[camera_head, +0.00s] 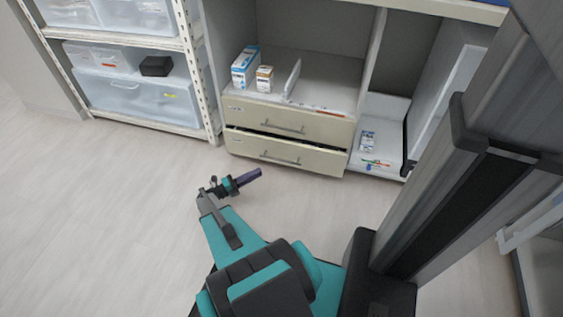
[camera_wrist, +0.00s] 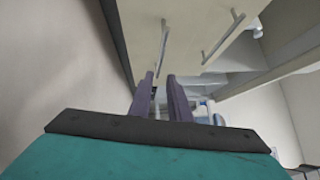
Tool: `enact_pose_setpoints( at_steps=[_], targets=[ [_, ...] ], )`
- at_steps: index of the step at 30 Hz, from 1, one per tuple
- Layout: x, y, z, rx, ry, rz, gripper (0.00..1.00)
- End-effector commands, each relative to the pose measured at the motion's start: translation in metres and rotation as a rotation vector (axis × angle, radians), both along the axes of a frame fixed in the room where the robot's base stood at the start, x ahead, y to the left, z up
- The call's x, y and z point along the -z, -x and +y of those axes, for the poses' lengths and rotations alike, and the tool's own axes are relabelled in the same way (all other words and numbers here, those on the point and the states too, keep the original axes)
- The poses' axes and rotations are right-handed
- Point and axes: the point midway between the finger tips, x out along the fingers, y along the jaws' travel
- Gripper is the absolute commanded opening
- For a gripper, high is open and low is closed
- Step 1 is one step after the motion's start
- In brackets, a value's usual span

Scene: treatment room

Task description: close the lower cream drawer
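The lower cream drawer (camera_head: 315,161) is the bottom one of two in the cabinet. Its front stands out a little, with a dark gap along its top edge. It has a grey bar handle (camera_head: 280,159). My gripper (camera_head: 257,172) is in front of this drawer, low over the floor, with purple fingers apart from the drawer front. In the wrist view, the fingers (camera_wrist: 160,76) are spaced apart with nothing between them. The lower drawer front (camera_wrist: 137,28) and its handle (camera_wrist: 162,46) show beyond the fingertips.
The upper cream drawer (camera_head: 335,130) looks shut. Small boxes (camera_head: 245,67) stand on the shelf above it. A white rack (camera_head: 205,90) with clear bins (camera_head: 140,97) is at left. An open compartment (camera_head: 385,140) with small items is at right. The floor (camera_head: 110,200) at left is clear.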

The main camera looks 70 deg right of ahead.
Motion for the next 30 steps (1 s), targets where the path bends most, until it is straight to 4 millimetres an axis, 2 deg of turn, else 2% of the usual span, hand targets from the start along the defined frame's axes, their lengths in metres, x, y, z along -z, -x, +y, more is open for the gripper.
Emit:
enact_pose_setpoints(
  at_steps=[14,30],
  targets=[
    [-0.001,0.008,-0.007,0.001,0.001,-0.003,0.17],
    [-0.009,0.053,-0.055,0.003,0.002,-0.004,0.17]
  ],
)
